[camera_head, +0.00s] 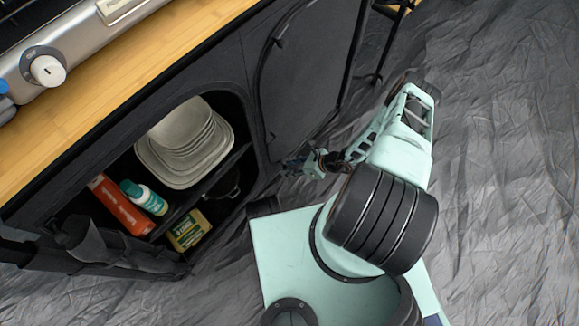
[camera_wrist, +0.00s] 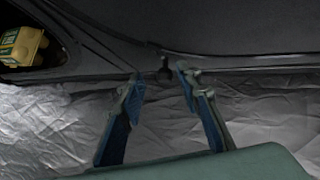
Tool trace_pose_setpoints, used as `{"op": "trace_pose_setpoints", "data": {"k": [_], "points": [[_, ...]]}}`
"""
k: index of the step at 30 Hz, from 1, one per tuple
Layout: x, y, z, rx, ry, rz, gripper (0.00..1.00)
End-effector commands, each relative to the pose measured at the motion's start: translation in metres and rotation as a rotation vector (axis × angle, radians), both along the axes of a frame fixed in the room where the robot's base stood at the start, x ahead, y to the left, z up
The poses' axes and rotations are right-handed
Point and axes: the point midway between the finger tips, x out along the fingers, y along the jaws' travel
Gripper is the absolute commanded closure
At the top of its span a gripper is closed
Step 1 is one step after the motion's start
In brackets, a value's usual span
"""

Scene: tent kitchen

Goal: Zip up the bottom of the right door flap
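The right door flap (camera_head: 305,70) is a black fabric panel on the front of the cabinet, lying across its opening. A curved zipper line runs along its left edge and top. A small dark zipper pull (camera_wrist: 165,70) shows in the wrist view at the bottom seam of the black fabric. My gripper (camera_head: 298,165) is low, near the flap's bottom left corner. In the wrist view my gripper (camera_wrist: 161,82) is open, with its two blue-padded fingers apart. The pull appears between and just beyond the fingertips. I cannot tell whether either finger touches it.
Crumpled grey floor sheet (camera_head: 490,130) lies clear to the right.

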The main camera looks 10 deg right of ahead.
Motion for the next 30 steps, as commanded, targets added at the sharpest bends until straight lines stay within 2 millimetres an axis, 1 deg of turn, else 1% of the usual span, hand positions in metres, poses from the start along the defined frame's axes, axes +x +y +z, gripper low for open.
{"op": "trace_pose_setpoints", "data": {"k": [5, 12, 18, 21, 30], "points": [[-0.003, -0.008, 0.008, -0.001, -0.001, -0.003, 0.68], [-0.017, -0.032, 0.035, -0.002, -0.001, -0.002, 0.68], [-0.026, -0.044, 0.050, -0.001, 0.001, 0.000, 0.68], [-0.027, -0.046, 0.052, 0.000, 0.000, 0.001, 0.68], [-0.027, -0.046, 0.052, 0.001, 0.000, 0.001, 0.68]]}}
